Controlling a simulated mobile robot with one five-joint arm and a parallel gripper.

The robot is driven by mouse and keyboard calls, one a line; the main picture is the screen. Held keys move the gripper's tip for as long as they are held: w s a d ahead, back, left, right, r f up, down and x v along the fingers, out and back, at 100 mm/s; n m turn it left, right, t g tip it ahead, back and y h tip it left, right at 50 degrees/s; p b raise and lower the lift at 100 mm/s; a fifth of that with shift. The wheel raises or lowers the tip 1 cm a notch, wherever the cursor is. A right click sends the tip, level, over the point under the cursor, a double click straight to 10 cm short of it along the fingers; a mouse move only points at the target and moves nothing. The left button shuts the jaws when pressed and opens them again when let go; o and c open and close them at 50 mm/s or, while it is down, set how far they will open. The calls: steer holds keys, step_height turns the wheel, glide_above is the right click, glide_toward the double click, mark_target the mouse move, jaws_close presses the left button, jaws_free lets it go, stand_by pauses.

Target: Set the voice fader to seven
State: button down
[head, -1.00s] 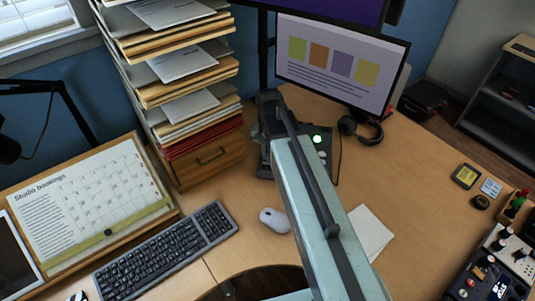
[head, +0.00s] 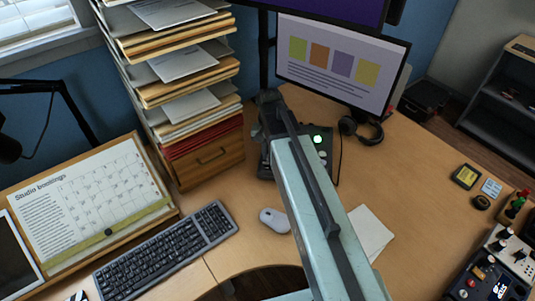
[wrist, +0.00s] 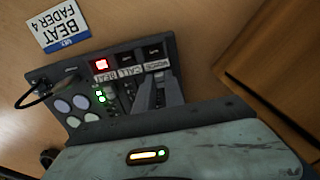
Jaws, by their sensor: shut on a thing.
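The fader box (wrist: 85,120) is dark and stands on the desk. In the wrist view it has a row of labels, and the rightmost, which seems to read VOICE (wrist: 157,65), is above my gripper's fingers. My gripper (wrist: 158,92) is shut in the fader lane under that label, on what appears to be the voice fader; its cap is hidden between the fingers. The scale and the fader's exact position cannot be read. In the head view the box (head: 322,157) shows a green light, mostly behind my arm.
A card reading BEAT FADER 4 (wrist: 60,24) lies beside the box. A paper stack (head: 190,90) rises to the left and a monitor (head: 340,65) stands behind. Headphones (head: 362,130), a mouse (head: 274,220) and a keyboard (head: 165,252) are nearby. Desk to the right is partly clear.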

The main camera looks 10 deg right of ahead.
steer(key=w, duration=0.1)
steer(key=w+d, duration=0.1)
steer(key=w, duration=0.1)
steer(key=w+d, duration=0.1)
steer(key=shift+w, duration=0.3)
steer(key=c, duration=1.4)
jaws_free()
steer(key=shift+s, duration=0.1)
steer(key=shift+c, duration=0.2)
step_height(320, 180, up, 8)
steer(key=p, duration=0.8)
